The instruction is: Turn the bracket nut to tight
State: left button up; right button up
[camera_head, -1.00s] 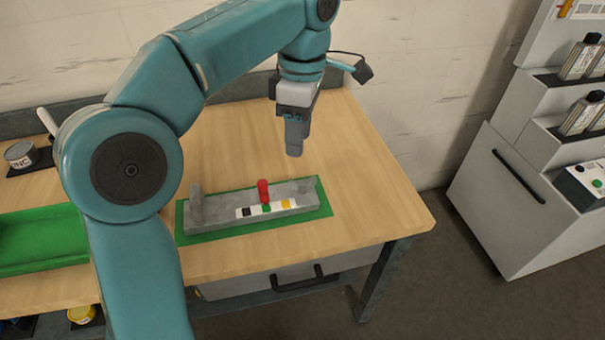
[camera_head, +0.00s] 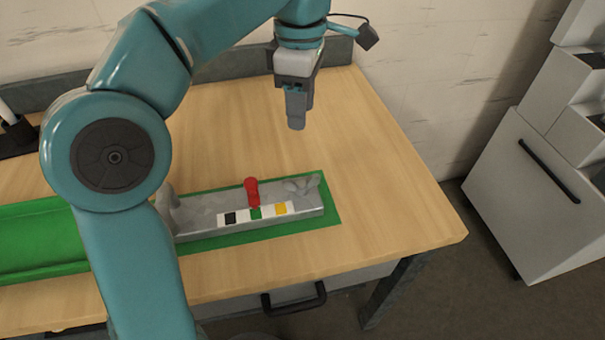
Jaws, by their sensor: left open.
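A grey bracket block (camera_head: 203,206) lies on a green mat (camera_head: 331,208) on the wooden table. A red handle-like piece (camera_head: 252,192) stands on the block near its middle; I take it for the nut's handle. A white strip with black, green and yellow marks (camera_head: 255,213) runs along the block's front, and the red piece is just behind the green mark. My left gripper (camera_head: 297,118) hangs pointing down, behind the block and apart from it. It holds nothing; the gap between its fingers is hard to see. My right gripper is not in view.
A green tray (camera_head: 38,270) lies at the left, partly hidden by my left arm. The table (camera_head: 385,200) is clear right of and behind the block. A drawer handle (camera_head: 293,299) is below the front edge. A white cabinet (camera_head: 520,195) stands at the right.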

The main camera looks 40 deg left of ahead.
aim_at(301, 183)
pick_arm(q)
jog(key=f+b, duration=0.1)
jog(key=f, duration=0.4)
jog(key=f+b, duration=0.2)
jog(key=f, duration=0.3)
jog(key=s+f+b, duration=0.1)
jog(key=f, duration=0.4)
jog(key=shift+d+f, duration=0.1)
jog(key=shift+d, duration=0.3)
jog(key=shift+d+f, duration=0.15)
jog(key=shift+f, duration=0.1)
jog(key=shift+f, duration=0.1)
